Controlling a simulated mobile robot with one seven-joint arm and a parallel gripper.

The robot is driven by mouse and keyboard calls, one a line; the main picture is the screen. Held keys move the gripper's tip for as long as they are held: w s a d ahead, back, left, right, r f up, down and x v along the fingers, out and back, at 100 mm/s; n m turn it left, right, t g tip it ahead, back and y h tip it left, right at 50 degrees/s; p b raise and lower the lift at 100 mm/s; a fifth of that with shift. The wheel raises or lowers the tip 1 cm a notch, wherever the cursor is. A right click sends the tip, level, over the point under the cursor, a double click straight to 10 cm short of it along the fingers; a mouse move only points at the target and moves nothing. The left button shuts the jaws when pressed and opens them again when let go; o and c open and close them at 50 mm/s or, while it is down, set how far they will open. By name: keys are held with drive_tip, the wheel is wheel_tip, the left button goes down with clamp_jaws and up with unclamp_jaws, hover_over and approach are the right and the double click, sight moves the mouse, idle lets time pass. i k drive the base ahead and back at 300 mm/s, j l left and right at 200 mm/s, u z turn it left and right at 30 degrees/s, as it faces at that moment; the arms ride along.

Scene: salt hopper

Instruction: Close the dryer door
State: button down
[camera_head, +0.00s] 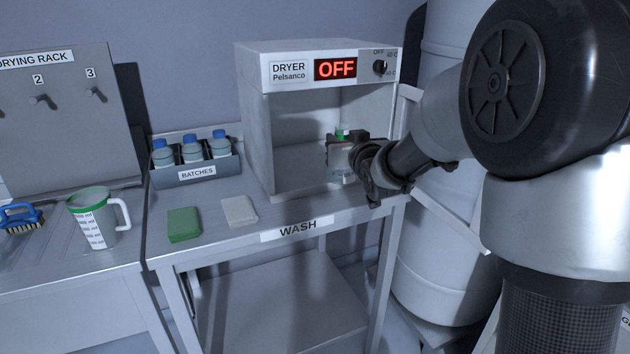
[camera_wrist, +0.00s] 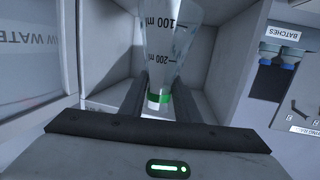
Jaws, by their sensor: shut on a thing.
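The dryer (camera_head: 255,130) stands on the wash table with its front open, and its display reads OFF. A pale frame (camera_head: 450,222) that looks like its open door juts out at the right, partly hidden by my arm. My gripper (camera_head: 352,158) is at the dryer's opening, shut on a clear measuring vessel (camera_head: 342,176) with a green part at its top. In the wrist view the vessel (camera_wrist: 165,45) shows 100 and 200 ml marks and a green band between my fingers (camera_wrist: 158,100). I cannot tell whether its base touches the dryer floor.
A batches rack (camera_head: 195,176) with blue-capped bottles, a green sponge (camera_head: 184,225) and a white block (camera_head: 239,211) are left of the dryer. A jug (camera_head: 95,218) and a brush (camera_head: 20,217) are farther left. A large white barrel (camera_head: 425,285) stands right of the table.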

sight(310, 167)
drive_tip(key=i+j, duration=0.65)
drive_tip(key=i, duration=0.15)
